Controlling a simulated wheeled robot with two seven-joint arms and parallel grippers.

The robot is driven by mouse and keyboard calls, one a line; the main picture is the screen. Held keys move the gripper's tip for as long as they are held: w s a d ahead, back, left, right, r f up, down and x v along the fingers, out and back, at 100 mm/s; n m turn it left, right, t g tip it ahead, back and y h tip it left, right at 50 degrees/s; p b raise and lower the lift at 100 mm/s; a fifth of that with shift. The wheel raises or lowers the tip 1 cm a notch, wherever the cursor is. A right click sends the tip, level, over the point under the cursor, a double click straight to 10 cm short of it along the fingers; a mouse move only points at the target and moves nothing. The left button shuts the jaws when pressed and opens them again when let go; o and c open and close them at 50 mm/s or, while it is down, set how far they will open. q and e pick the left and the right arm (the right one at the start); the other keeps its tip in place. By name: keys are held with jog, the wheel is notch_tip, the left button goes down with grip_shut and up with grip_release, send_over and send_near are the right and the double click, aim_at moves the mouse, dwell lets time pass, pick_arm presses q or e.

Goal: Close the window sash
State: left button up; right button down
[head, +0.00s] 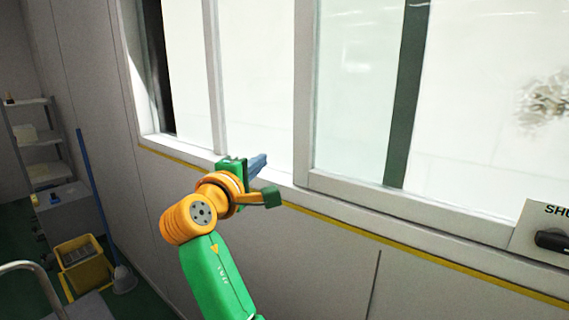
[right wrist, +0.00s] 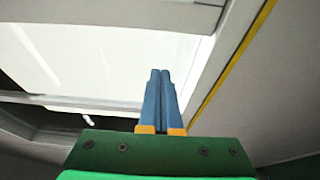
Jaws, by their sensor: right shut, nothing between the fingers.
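The window sash (head: 305,100) shows in the head view as a pale framed pane. Its upright edge is right of my gripper and its bottom rail runs toward the lower right. My right gripper (head: 260,162) is shut and empty, its blue fingers just over the sill, left of the sash's upright edge. I cannot tell whether the fingertips touch anything. In the right wrist view the closed fingers (right wrist: 160,75) point at the bright window area, beside the pale frame. My left gripper is out of view.
A pale sill (head: 270,182) with a yellow stripe runs below the window. Another upright (head: 214,80) stands left of the gripper. A sign plate with a black handle (head: 552,240) is at the right. A yellow bucket (head: 85,265), blue-handled mop and shelves stand at the left.

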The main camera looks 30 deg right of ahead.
jog(key=p+x, duration=0.2)
jog(key=x, duration=0.3)
jog(key=p+x, duration=0.3)
jog(key=x, duration=0.2)
jog(key=shift+d+r, duration=0.1)
jog(key=shift+r, duration=0.1)
jog(key=shift+s+f, duration=0.1)
jog(key=shift+f, duration=0.1)
jog(key=shift+s+d+p, duration=0.35)
jog(key=shift+s+p, duration=0.05)
jog(key=shift+s, duration=0.3)
jog(key=shift+s+d, duration=0.1)
jog(key=shift+s, duration=0.25)
jog(key=shift+s+d+f+p, duration=0.1)
jog(key=shift+s+d+p, duration=0.15)
jog(key=shift+s+p, duration=0.3)
